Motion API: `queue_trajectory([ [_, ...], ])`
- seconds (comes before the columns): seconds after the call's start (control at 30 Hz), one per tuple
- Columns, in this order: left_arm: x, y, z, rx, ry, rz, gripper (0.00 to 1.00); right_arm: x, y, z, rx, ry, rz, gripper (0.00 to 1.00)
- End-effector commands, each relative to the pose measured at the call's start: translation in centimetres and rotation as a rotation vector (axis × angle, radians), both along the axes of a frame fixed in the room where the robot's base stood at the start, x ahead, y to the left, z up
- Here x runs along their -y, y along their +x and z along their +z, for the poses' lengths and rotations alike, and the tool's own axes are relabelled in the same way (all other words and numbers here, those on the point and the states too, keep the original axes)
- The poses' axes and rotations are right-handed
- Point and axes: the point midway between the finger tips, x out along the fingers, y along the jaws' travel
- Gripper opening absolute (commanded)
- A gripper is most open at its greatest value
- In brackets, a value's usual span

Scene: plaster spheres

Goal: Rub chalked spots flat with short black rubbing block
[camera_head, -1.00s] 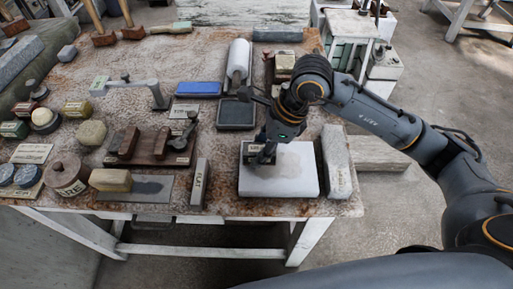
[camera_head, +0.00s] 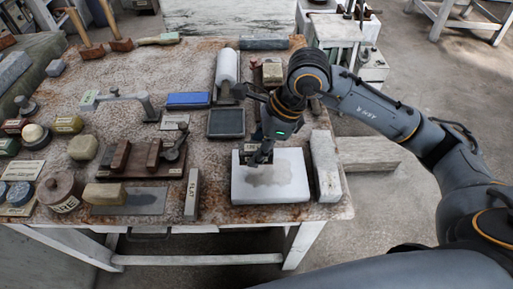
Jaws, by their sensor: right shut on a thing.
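A pale plaster slab (camera_head: 300,190) lies near the table's front edge, with a darker grey patch (camera_head: 277,177) on its top. My right gripper (camera_head: 262,158) points down at the slab's far left part and is shut on a small dark block (camera_head: 250,158), mostly hidden by the fingers. I take it to be the short black rubbing block. A small pale label shows beside it. I cannot tell whether the block touches the slab. Distinct chalked spots cannot be made out. My left gripper is out of view.
A dark tray (camera_head: 226,123) lies behind. A wooden rack (camera_head: 145,160) and several pots and blocks crowd the left of the rusty table (camera_head: 215,205).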

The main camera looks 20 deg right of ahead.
Motion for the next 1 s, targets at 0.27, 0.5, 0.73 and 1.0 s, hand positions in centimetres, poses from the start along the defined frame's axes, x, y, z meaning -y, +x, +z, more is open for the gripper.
queue_trajectory([
  [0.27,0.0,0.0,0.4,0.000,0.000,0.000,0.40,0.0,0.1,0.8,0.002,0.000,0.000,0.02],
  [0.5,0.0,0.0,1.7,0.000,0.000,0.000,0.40,0.0,0.1,3.5,0.003,0.000,0.000,0.02],
  [0.73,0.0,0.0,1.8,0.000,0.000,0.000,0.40,0.0,0.0,4.0,0.001,0.000,0.000,0.02],
  [1.0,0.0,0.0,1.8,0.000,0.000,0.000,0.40,0.0,0.0,4.0,0.001,0.000,0.000,0.02],
])
